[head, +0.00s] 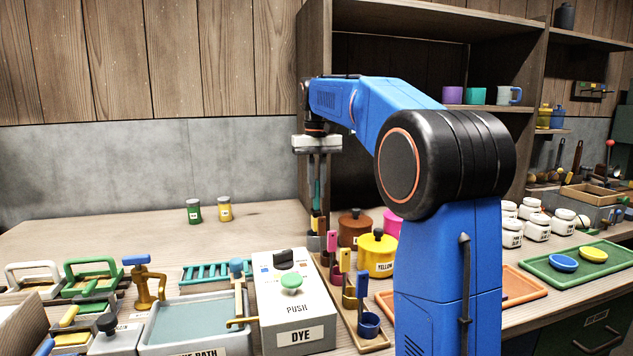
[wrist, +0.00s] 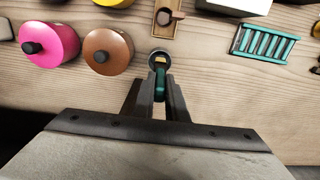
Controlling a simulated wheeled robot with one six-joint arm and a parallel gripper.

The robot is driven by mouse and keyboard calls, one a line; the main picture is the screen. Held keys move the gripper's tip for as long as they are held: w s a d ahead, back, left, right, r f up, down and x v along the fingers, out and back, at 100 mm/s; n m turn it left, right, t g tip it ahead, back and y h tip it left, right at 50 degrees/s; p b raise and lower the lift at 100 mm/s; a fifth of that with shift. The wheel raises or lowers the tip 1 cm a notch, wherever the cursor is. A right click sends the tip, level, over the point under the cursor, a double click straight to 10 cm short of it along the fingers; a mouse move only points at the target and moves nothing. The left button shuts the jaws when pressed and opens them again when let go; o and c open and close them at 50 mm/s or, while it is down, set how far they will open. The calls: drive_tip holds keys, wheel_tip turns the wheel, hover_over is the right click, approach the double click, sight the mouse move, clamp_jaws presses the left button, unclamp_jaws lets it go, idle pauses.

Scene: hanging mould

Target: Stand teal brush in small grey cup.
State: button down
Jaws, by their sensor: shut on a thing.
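My gripper (head: 317,182) points straight down at the left front of the shelf and is shut on the teal brush (head: 317,194). In the wrist view the teal brush (wrist: 160,82) stands between the two fingers, its handle seen nearly end-on. The small grey cup shows in the wrist view as a round rim (wrist: 160,54) just beyond the fingertips, in line with the brush. The brush's lower end is hidden there, so I cannot tell whether it is inside the cup or above it.
A wooden rack (head: 372,341) with several coloured brushes and a blue cup (head: 369,325) stands in front. Brown (head: 355,228) and yellow (head: 377,255) lidded pots stand to its right. The dye box (head: 291,305) is at the left. Two small jars stand far left, with bare bench around them.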

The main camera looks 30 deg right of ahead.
sight(316, 210)
drive_tip(key=shift+f, duration=2.1)
drive_tip(key=c, duration=1.7)
unclamp_jaws()
wheel_tip(316, 210, up, 17)
drive_tip(key=shift+r, duration=0.2)
drive_tip(key=shift+s, duration=0.1)
